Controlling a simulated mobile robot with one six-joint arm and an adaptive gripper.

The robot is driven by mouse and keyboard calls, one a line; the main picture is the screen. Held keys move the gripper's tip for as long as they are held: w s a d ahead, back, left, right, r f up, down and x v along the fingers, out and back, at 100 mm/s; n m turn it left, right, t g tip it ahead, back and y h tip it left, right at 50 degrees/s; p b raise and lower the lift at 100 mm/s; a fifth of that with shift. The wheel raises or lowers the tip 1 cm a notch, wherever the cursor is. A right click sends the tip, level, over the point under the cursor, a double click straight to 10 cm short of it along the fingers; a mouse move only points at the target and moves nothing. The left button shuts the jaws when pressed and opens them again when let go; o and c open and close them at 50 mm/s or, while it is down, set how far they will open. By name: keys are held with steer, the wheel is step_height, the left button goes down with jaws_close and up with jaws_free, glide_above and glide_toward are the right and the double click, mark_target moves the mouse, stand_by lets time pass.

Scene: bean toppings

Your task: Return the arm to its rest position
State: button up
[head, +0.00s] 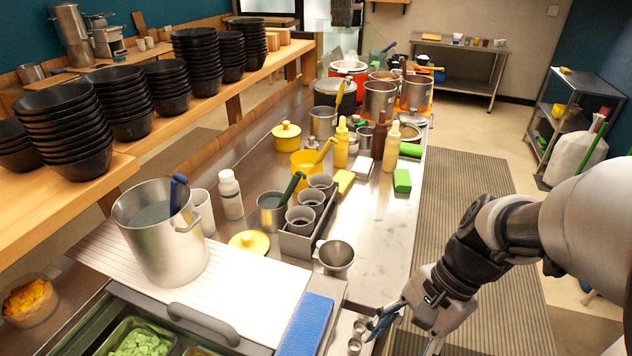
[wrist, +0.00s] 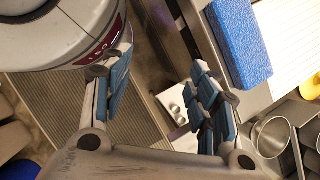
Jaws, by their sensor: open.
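My arm reaches in from the right in the head view, bent downward. My gripper (head: 402,335) is at the bottom edge of that view, beside the front right edge of the steel counter (head: 382,250). Part of it is cut off by the frame. In the wrist view my gripper (wrist: 163,75) shows its two blue-padded fingers spread apart with nothing between them. Beyond the gap lie the ribbed floor mat (wrist: 75,95) and the counter's edge.
A blue sponge-like block (head: 306,325) and a metal cup (head: 335,256) are close to my gripper. A large pot (head: 160,245), a grey cup holder (head: 295,240) and bottles stand on the counter. Black bowls (head: 65,130) are stacked on the left shelf. The aisle mat (head: 470,190) is clear.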

steer(key=s+d+r+n+t+h, duration=0.1)
steer(key=s+r+n+t+h, duration=0.3)
steer(key=r+n+t, duration=0.3)
steer(key=shift+s+d+r+n+h, duration=0.2)
steer(key=shift+r+n+h, duration=0.3)
steer(key=shift+r+n, duration=1.2)
steer(key=shift+w+f+n, duration=0.1)
steer(key=shift+f+n, duration=0.5)
